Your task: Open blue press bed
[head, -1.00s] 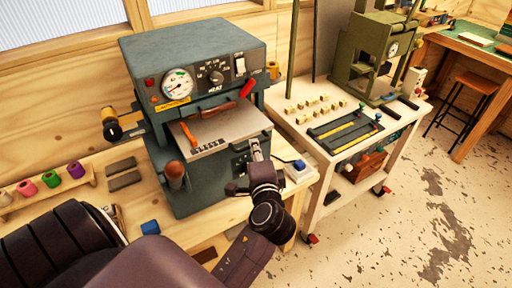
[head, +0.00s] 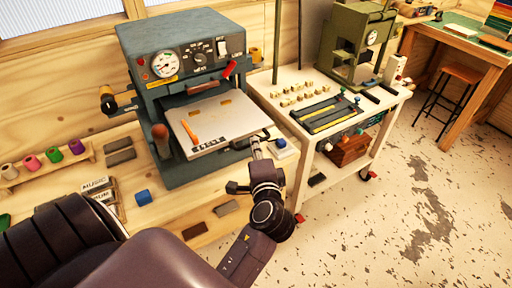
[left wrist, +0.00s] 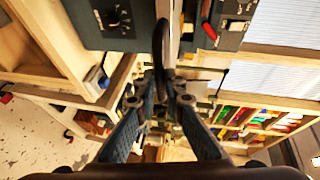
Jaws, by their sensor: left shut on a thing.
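The blue-grey press (head: 185,52) stands on the wooden bench against the wall. Its pale flat bed (head: 222,118) sticks out of the front, with an orange-handled tool (head: 189,131) and a row of type lying on it. My left gripper (head: 257,147) is at the right front corner of the bed, shut on its dark handle. In the left wrist view the dark handle (left wrist: 158,42) runs between the fingers (left wrist: 161,85). The gripper hides part of the handle. My right gripper is not in view.
A blue spool (head: 143,197) and dark blocks (head: 226,208) lie on the bench in front. Coloured spools (head: 52,154) stand on a rack at left. A white cart (head: 330,150) with a green press (head: 350,45) stands at right.

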